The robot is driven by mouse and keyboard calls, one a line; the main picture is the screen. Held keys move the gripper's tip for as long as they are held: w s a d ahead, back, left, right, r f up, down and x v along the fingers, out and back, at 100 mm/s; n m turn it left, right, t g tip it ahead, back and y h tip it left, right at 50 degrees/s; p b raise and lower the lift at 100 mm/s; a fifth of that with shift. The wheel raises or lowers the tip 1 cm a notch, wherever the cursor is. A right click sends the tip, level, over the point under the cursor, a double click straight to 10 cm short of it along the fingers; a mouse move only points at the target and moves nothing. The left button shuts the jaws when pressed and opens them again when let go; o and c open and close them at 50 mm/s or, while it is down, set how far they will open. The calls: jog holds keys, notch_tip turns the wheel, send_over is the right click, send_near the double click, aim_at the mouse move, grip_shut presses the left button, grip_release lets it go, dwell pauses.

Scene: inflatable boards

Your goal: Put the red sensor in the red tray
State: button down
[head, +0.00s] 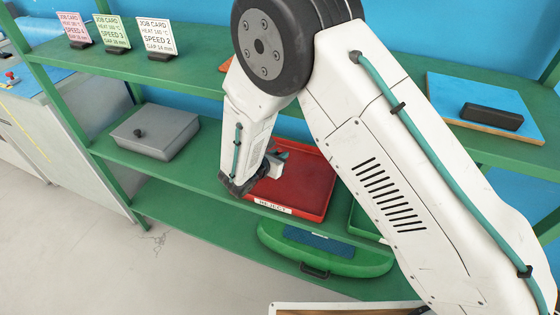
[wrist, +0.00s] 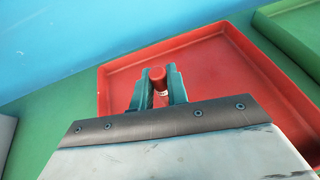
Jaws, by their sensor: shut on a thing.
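The red tray (head: 312,178) sits on the middle green shelf, with a white label on its front edge. It fills much of the wrist view (wrist: 215,65). The red sensor (wrist: 157,77), a small red cylinder, is between the fingertips of my gripper (wrist: 158,86). My gripper is shut on it, over the tray's left part. I cannot tell whether the sensor touches the tray floor. In the head view my gripper (head: 279,157) is partly hidden by my wrist, and the sensor is hidden there.
A grey lidded box (head: 152,131) stands left on the same shelf. A green tray (head: 364,222) is right of the red tray. Job cards (head: 156,38) and a black block on a blue board (head: 440,88) are on the upper shelf.

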jog(key=shift+w+d+f, duration=0.1)
jog(key=shift+w+f, duration=0.1)
jog(key=shift+f, duration=0.7)
jog(key=shift+w+d+f, duration=0.1)
jog(key=shift+w+f, duration=0.05)
jog(key=shift+f, duration=0.75)
jog(key=c, duration=1.4)
grip_release()
jog(key=shift+f, duration=0.1)
jog(key=v, duration=1.2)
